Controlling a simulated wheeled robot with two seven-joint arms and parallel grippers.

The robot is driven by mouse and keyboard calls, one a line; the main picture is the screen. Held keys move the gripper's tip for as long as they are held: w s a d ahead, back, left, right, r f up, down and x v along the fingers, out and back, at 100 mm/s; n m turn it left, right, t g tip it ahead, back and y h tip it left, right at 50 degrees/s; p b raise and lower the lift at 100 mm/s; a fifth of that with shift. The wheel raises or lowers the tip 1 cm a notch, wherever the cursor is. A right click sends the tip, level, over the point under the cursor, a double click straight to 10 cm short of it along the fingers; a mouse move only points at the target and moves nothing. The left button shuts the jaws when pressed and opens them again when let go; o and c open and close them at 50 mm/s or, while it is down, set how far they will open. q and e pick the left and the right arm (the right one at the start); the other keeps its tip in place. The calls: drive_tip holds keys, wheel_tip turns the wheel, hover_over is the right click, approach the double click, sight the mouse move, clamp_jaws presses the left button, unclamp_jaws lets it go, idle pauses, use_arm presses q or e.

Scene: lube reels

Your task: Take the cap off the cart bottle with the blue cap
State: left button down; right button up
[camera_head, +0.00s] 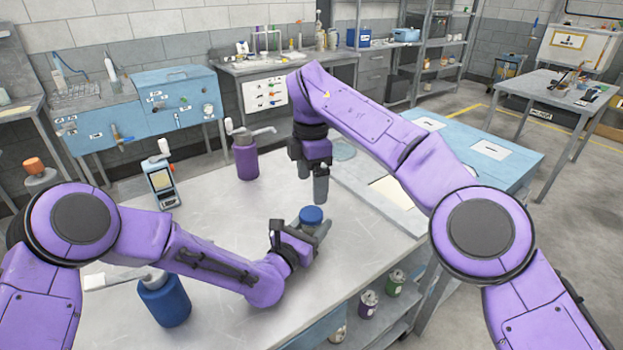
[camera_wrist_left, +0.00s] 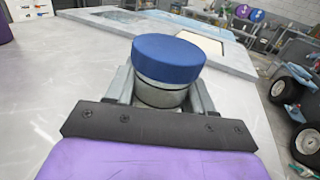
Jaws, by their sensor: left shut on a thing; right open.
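The cart bottle with the blue cap stands upright on the metal cart top (camera_head: 217,228). Its blue cap (camera_head: 311,215) is on top and also shows in the left wrist view (camera_wrist_left: 168,60). My left gripper (camera_head: 309,236) is shut on the bottle's grey body (camera_wrist_left: 161,95), just below the cap, with a finger on each side. My right gripper (camera_head: 320,188) is open and empty, pointing down above the cart top, behind and above the cap. The bottle's lower part is hidden by my left gripper.
A blue pump bottle (camera_head: 165,302) stands at the cart's front left, a purple one (camera_head: 246,160) at the back. A handheld device (camera_head: 162,183) stands at the left. Small cans (camera_head: 368,303) sit on the shelf below. The cart's middle is clear.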

sight(312, 213)
drive_tip(key=m, duration=0.5)
drive_tip(key=shift+f+m, duration=0.15)
drive_tip(key=shift+m, duration=0.35)
wheel_tip(312, 213, down, 8)
drive_tip(key=shift+r, duration=0.1)
drive_tip(key=c, duration=1.1)
drive_tip(key=n, duration=0.3)
drive_tip(key=shift+c, duration=0.2)
drive_tip(key=n, duration=1.2)
drive_tip(key=shift+r+n, duration=0.1)
drive_tip(key=shift+n, duration=0.2)
drive_tip(key=n, duration=2)
